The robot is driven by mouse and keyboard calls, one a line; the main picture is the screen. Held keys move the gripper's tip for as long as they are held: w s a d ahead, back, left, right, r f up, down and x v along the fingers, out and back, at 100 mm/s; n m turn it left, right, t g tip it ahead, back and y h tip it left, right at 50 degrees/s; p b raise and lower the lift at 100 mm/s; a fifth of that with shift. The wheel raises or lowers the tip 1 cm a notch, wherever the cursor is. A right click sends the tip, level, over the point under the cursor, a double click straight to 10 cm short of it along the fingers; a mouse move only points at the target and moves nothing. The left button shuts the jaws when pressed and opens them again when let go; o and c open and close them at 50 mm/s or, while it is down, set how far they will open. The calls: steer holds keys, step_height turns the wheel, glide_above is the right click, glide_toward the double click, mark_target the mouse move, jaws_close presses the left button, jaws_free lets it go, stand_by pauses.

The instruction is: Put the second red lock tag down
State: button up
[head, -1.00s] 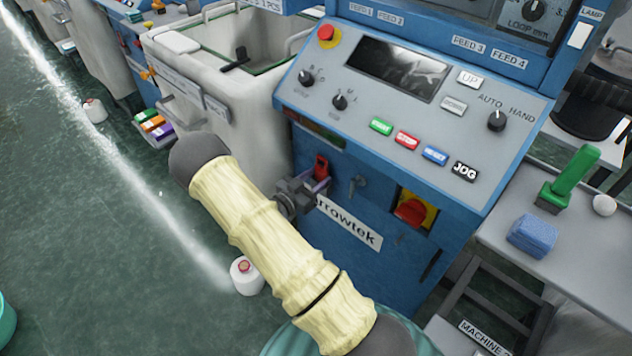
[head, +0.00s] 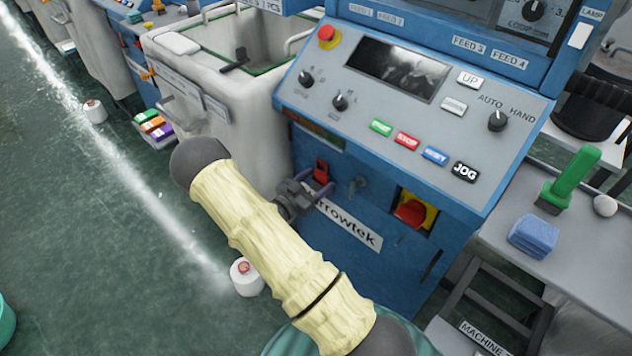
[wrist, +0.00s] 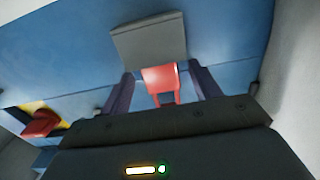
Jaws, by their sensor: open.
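A red lock tag (head: 321,171) is at the blue front panel of the machine, just left of a grey knob. In the wrist view the red lock tag (wrist: 160,78) sits between the two dark purple fingers, with a gap on each side. It adjoins the lower edge of a grey block (wrist: 148,42) on the blue panel; how it is held there is unclear. My gripper (head: 316,184) is open just below and in front of the tag. It also shows open in the wrist view (wrist: 163,84). No other lock tag is clearly visible.
A red switch on a yellow plate (head: 412,211) is to the right on the blue panel. The sloped control panel (head: 375,110) overhangs above. A white bin (head: 215,70) stands left. A grey shelf (head: 575,270) holds a blue sponge and green-handled tool.

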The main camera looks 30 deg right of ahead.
steer(key=v, duration=1.2)
steer(key=shift+p, duration=0.35)
steer(key=w+a+r+n+t+y, duration=0.1)
steer(key=w+a+r+n+y, duration=0.45)
steer(key=y, duration=0.85)
steer(key=s+r+n+g+y, duration=0.1)
steer(key=s+r+n, duration=0.1)
steer(key=s, duration=0.4)
steer(key=s+d+r+n+g+y, duration=0.1)
steer(key=s+r+n+g, duration=0.1)
steer(key=s, duration=0.5)
steer(key=s+r+n+g+y, duration=0.1)
steer(key=s+r+n, duration=0.3)
steer(key=s, duration=0.3)
steer(key=shift+d+r+g, duration=0.25)
steer(key=shift+r+g, duration=0.05)
steer(key=shift+r, duration=0.05)
steer(key=shift+s+n, duration=0.1)
steer(key=shift+n, duration=0.15)
